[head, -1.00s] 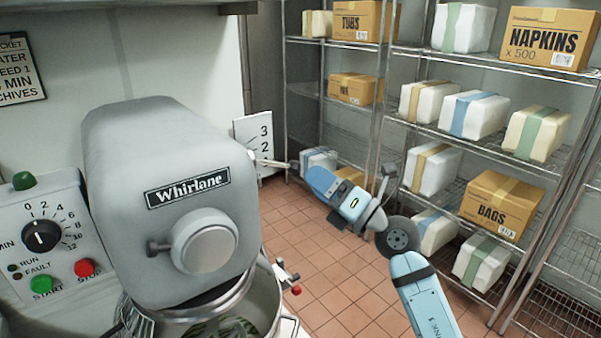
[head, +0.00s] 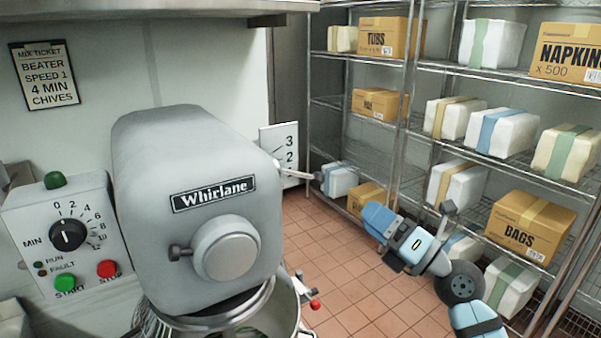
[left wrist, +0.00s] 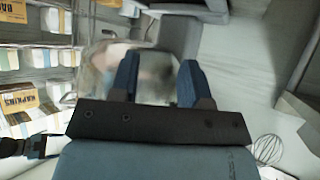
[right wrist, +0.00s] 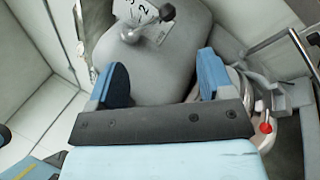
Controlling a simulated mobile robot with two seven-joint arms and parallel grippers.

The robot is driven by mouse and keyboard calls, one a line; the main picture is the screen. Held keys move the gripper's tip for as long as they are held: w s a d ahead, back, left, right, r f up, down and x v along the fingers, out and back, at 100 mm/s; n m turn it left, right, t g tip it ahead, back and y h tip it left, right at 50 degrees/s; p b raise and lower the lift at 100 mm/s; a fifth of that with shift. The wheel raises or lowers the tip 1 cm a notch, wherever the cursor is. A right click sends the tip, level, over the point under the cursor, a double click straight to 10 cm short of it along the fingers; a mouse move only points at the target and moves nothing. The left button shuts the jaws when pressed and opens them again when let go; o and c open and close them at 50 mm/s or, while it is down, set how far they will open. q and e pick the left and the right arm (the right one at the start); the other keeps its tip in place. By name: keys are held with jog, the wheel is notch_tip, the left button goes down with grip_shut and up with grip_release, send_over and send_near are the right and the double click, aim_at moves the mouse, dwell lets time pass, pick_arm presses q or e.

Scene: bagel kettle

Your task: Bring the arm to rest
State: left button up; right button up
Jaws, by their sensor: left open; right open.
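My right gripper (head: 375,218) is in the head view, in front of the shelving and right of the grey Whirlane mixer (head: 200,170). In the right wrist view it (right wrist: 160,78) is open with nothing between its fingers; the mixer's grey body and its speed lever (right wrist: 150,22) lie beyond. My left gripper is outside the head view. In the left wrist view it (left wrist: 158,72) is open, and a blurred shiny surface shows beyond its fingers. I cannot make out what that surface is.
The mixer's bowl (head: 275,310) stands below its head, with a red-knobbed lever (head: 314,304) beside it. A control box (head: 70,240) and a mix ticket (head: 45,75) are at left. Wire shelving with boxes like the BAGS box (head: 520,230) fills the right. Tiled floor (head: 340,260) lies between.

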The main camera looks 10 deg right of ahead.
jog(key=s+d+f+m+t+h+p, duration=0.1)
jog(key=s+f+m+h+p, duration=0.3)
jog(key=f+m, duration=0.75)
jog(key=s+f+m+h+p, duration=0.2)
jog(key=s+f+m+h, duration=0.4)
jog(key=f+m, duration=0.55)
jog(key=s+a+f+m+g+p, duration=0.1)
jog(key=s+a+f+m+g, duration=0.2)
jog(key=s+f+m+g, duration=0.4)
jog(key=s+f, duration=0.5)
jog(key=shift+a+f+m+h+p, duration=0.2)
jog(key=shift+f+m+h+p, duration=0.15)
jog(key=shift+f+m+h, duration=0.05)
